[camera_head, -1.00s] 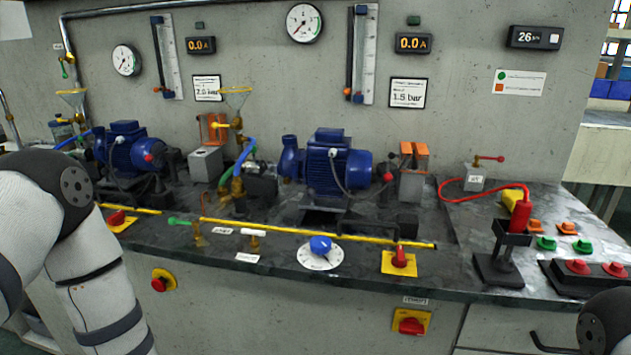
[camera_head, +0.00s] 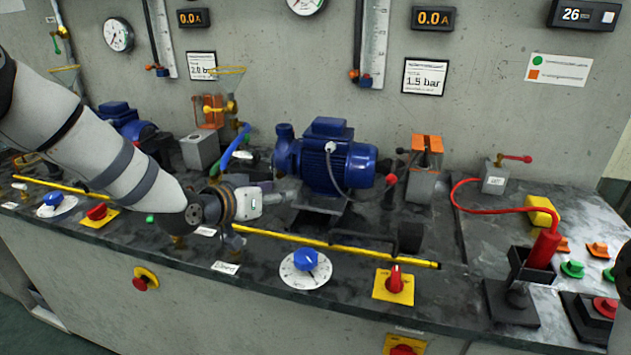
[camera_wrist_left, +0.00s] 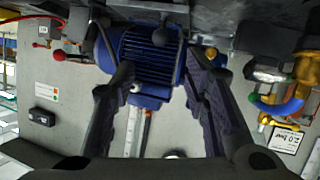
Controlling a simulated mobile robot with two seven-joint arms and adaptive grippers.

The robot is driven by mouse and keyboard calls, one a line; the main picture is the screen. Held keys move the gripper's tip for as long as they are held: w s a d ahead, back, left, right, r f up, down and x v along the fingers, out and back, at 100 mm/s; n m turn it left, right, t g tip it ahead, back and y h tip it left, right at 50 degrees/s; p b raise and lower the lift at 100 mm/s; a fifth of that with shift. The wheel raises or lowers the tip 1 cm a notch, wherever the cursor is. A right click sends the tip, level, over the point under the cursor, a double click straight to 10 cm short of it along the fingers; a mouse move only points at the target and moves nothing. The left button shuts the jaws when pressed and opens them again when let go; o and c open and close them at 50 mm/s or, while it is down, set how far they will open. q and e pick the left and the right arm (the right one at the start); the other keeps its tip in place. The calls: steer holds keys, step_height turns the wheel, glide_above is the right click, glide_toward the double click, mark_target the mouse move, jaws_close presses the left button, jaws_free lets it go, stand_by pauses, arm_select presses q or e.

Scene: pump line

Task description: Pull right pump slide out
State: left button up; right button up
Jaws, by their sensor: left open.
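The right pump (camera_head: 325,160), a blue ribbed motor with a round blue housing on its left, sits on a dark base (camera_head: 320,204) on the bench. A dark bar runs from beneath it to a black block (camera_head: 410,237); I cannot tell which part is the slide's handle. My left gripper (camera_head: 290,196) is at the pump's lower left, pointing right. In the left wrist view, its two dark fingers (camera_wrist_left: 160,88) are spread, with the blue pump (camera_wrist_left: 145,52) beyond them and nothing clearly held. Contact with the pump cannot be told.
A yellow rail (camera_head: 340,248) runs along the bench front. A blue dial (camera_head: 306,260) and a red switch on a yellow plate (camera_head: 394,285) lie before it. An orange-topped block (camera_head: 426,165) stands right of the pump. A red tool in a black stand (camera_head: 540,258) is further right.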

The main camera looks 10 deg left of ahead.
mark_target(303, 190)
arm_select(q)
steer(key=w+f, duration=0.1)
steer(key=w, duration=0.1)
steer(key=w+d+f+b, duration=0.1)
steer(key=w+f, duration=0.1)
steer(key=shift+d+f, duration=0.15)
steer(key=shift+f, duration=0.05)
steer(key=b+x, duration=0.1)
steer(key=x, duration=0.4)
steer(key=shift+w+r+b, duration=0.1)
steer(key=shift+r+b, duration=0.05)
steer(key=shift+b, duration=0.2)
steer(key=shift+w+d+r, duration=0.1)
steer(key=shift+w, duration=0.15)
steer(key=shift+w+r, duration=0.15)
arm_select(e)
steer(key=shift+g, duration=0.7)
steer(key=s+f, duration=0.2)
steer(key=s, duration=0.1)
steer(key=s+f, duration=0.1)
steer(key=shift+s+a+f, duration=0.15)
steer(key=shift+s+f, duration=0.1)
steer(key=shift+s, duration=0.05)
arm_select(q)
jaws_close()
